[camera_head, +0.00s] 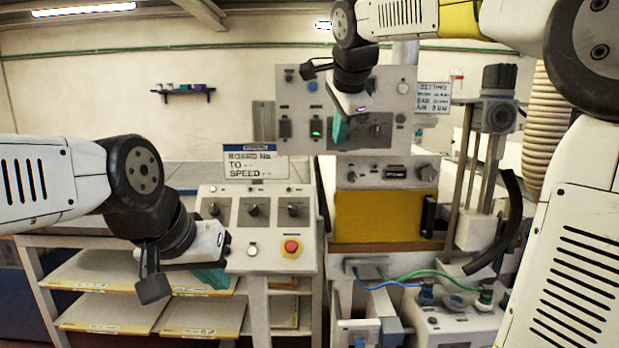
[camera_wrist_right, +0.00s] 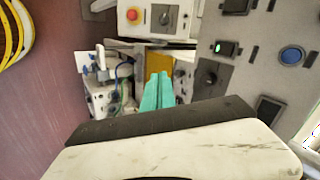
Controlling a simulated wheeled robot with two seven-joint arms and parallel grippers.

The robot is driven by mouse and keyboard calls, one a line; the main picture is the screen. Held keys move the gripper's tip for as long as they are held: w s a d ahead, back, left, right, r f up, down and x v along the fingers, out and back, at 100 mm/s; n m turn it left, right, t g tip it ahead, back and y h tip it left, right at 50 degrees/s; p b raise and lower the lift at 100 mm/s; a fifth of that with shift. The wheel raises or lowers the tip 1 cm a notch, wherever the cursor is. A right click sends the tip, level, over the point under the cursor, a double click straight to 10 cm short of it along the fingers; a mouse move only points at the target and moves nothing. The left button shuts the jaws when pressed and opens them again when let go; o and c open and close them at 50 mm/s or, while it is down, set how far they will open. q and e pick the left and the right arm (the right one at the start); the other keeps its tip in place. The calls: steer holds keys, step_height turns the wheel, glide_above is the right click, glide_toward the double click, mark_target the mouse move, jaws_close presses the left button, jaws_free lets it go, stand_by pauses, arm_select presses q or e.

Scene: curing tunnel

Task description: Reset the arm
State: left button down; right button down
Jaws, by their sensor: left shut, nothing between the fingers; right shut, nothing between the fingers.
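My left gripper (camera_head: 214,278) has teal fingers and sits low in front of the slanted control panel (camera_head: 270,212), left of its red emergency button (camera_head: 291,246). It is shut and empty. My right arm comes in from the upper right. My right gripper (camera_head: 340,128) is raised in front of the upper grey panel (camera_head: 385,82), its teal fingers pointing down. It also shows in the right wrist view (camera_wrist_right: 157,90), with the fingers together and nothing between them. Whether either gripper touches anything is hard to tell, but both appear apart from the panels.
A yellow panel (camera_head: 385,216) sits below the upper controls. Blue and green hoses (camera_head: 408,280) run at the lower right, near a vertical column unit (camera_head: 490,150). A shelf rack (camera_head: 95,270) with boards stands at the lower left. A small wall shelf (camera_head: 185,91) hangs behind.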

steer(key=s+d+f+n, duration=0.3)
steer(key=s+f+n, duration=0.4)
steer(key=s, duration=0.5)
steer(key=s+d+f+n+g+y, duration=0.1)
steer(key=s+d+f+n, duration=0.3)
steer(key=s+f+n, duration=0.3)
steer(key=s+f, duration=0.5)
steer(key=shift+s+f+n+y, duration=0.2)
steer(key=shift+f+n+y, duration=0.1)
steer(key=shift+n, duration=0.1)
